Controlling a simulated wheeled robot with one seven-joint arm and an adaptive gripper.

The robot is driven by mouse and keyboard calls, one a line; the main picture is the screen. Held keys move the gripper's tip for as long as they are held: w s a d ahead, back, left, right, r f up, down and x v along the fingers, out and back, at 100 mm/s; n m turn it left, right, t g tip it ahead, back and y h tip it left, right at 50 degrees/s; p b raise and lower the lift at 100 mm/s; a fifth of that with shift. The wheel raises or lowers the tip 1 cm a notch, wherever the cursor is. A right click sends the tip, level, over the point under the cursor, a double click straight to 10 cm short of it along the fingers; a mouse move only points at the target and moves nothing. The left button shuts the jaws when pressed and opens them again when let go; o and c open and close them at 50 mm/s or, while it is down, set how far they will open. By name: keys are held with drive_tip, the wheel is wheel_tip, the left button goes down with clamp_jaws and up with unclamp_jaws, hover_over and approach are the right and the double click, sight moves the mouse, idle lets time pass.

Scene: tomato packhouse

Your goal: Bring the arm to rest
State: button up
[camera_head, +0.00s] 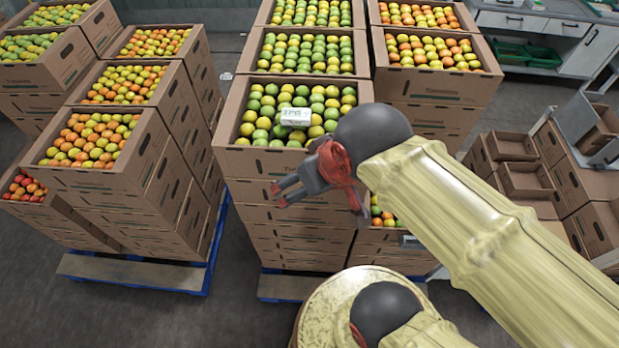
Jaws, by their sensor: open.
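My gripper (283,192) is in the middle of the head view, at the end of my yellow-sleeved arm, which reaches in from the lower right. Its dark fingers point left and stand apart, with nothing seen between them. It shows in front of the front wall of a cardboard box (245,162) of green and yellow tomatoes. A small white labelled item (295,116) lies on the tomatoes in that box, above and apart from the fingers. My wrist hides the box's right front corner.
Stacked tomato boxes (95,178) stand on a blue pallet (214,238) at left. More full boxes (437,86) stand behind my arm. Empty cartons (525,180) are piled at right, near a counter with drawers (530,22). Bare floor shows between the left and middle stacks.

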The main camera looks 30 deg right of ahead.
drive_tip(key=shift+f, duration=0.1)
wheel_tip(320, 180, down, 28)
drive_tip(key=b, duration=2.8)
idle(1.8)
